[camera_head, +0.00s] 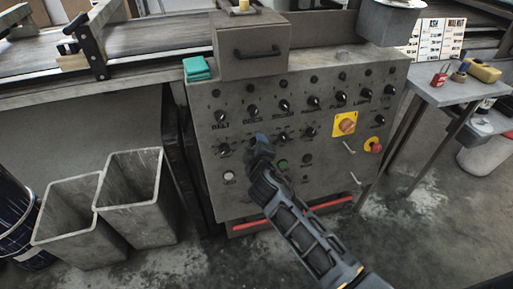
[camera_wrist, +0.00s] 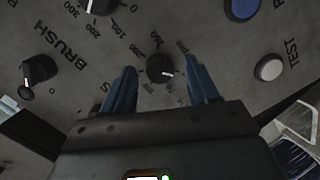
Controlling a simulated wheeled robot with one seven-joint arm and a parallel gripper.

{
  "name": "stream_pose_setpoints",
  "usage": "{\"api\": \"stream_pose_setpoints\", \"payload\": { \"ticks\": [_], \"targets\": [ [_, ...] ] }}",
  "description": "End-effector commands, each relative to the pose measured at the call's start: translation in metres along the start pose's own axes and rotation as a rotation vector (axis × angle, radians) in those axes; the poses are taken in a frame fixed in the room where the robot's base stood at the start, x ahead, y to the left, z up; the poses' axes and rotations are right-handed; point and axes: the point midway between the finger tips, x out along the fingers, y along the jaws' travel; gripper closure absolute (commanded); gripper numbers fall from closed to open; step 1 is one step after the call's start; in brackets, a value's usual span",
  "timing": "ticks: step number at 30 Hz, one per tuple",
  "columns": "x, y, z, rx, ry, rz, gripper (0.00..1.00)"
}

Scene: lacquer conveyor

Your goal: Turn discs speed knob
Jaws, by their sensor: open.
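The grey control panel (camera_head: 215,170) stands in front of me with rows of black knobs. The word DISCS shows in its upper row, beside a black knob (camera_head: 252,112). My gripper (camera_head: 258,143) is at the panel face, below that label, and hides part of the row there. In the wrist view my gripper (camera_wrist: 160,88) is open, one blue finger on each side of a black knob (camera_wrist: 161,69) with a white pointer and a numbered rpm scale. The fingers appear apart from the knob. Its name is mostly hidden; only a letter S shows beside the left finger.
Nearby in the wrist view are another dial (camera_wrist: 40,70) by the word BRUSH, a blue button (camera_wrist: 242,8) and a white button (camera_wrist: 269,69). Grey bins (camera_head: 130,195) stand left.

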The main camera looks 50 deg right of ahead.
Motion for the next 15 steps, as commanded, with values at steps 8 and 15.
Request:
{"api": "stream_pose_setpoints", "payload": {
  "ticks": [8,15],
  "targets": [
    [-0.03,-0.001,0.001,-0.002,0.001,-0.001,0.41],
    [-0.066,-0.001,0.0,-0.001,0.001,-0.001,0.41]
  ]
}}
